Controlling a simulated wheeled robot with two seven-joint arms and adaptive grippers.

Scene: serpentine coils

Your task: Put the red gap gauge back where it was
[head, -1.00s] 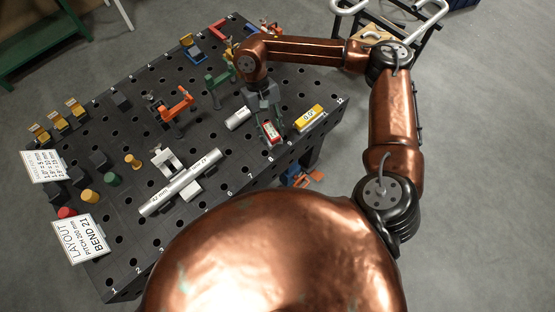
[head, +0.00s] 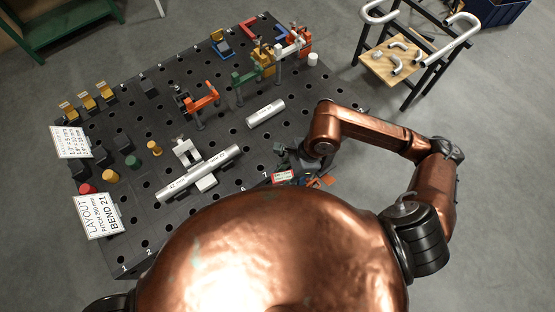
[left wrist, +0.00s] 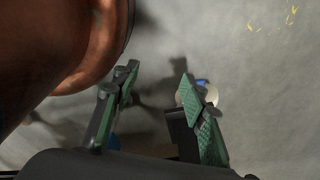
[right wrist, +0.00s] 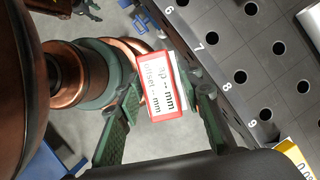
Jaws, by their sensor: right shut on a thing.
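The red gap gauge (head: 283,176) is a small red block with a white label. It is between the fingers of my right gripper (head: 284,168), at the table's near edge. In the right wrist view the gauge (right wrist: 163,88) is held between the green-padded fingers, beside the holes numbered 6 to 9, with floor behind it.
The perforated table (head: 230,135) holds a long tube (head: 200,172) and a short tube (head: 265,113). Orange (head: 201,103) and green (head: 245,77) clamps stand farther back. A yellow block (right wrist: 300,163) shows in the right wrist view. A cart with bent tubes (head: 385,72) stands at the back right.

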